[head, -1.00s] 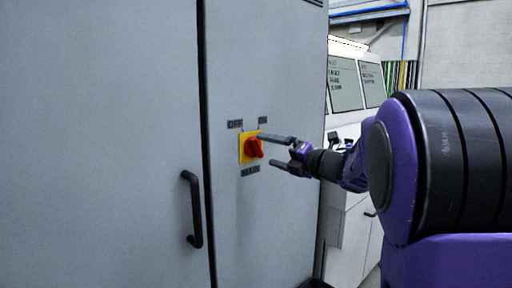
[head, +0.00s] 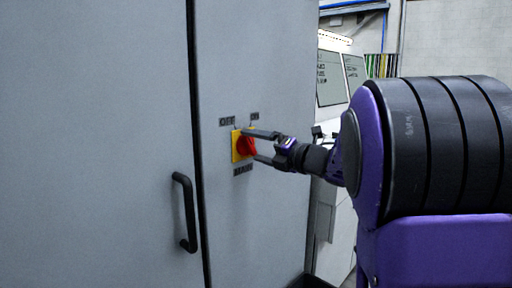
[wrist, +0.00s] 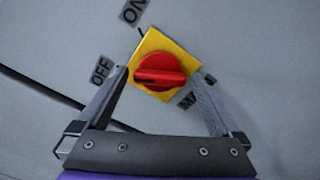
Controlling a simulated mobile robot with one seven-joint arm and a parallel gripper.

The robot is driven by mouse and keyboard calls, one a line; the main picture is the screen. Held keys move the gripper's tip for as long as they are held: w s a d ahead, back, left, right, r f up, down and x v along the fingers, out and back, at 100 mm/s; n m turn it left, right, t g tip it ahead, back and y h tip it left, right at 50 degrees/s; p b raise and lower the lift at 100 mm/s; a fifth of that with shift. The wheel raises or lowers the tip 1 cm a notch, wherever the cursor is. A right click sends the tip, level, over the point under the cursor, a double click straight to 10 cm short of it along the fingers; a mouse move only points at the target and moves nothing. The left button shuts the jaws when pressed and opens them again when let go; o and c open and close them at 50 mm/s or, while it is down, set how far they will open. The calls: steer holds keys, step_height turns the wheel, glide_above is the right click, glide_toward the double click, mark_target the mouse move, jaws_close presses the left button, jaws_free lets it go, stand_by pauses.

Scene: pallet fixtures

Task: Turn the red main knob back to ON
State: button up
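The red main knob (head: 245,147) sits on a yellow square plate (head: 235,149) on the grey cabinet. In the wrist view the knob (wrist: 160,66) has a raised grip bar lying roughly level, its left end towards the OFF label (wrist: 101,70). The ON label (wrist: 134,10) is above and partly cut off. My gripper (head: 250,146) is open, with one finger above and one below the knob in the head view. In the wrist view its fingers (wrist: 158,76) are on either side of the knob with gaps. I cannot tell how deep they reach.
A black door handle (head: 185,212) stands out from the cabinet, left of the knob, beside a dark door seam (head: 199,150). A MAIN label (head: 243,171) is under the plate. A control console (head: 333,78) stands at the right behind my arm.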

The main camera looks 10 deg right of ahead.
steer(key=c, duration=1.1)
steer(key=shift+m, duration=0.4)
steer(key=m+p, duration=0.2)
steer(key=m, duration=0.3)
steer(key=shift+r+p, duration=0.1)
steer(key=shift+p, duration=0.3)
steer(key=m+p, duration=0.3)
steer(key=m, duration=0.3)
steer(key=o, duration=1.1)
steer(key=shift+o, duration=0.2)
steer(key=shift+f, duration=0.2)
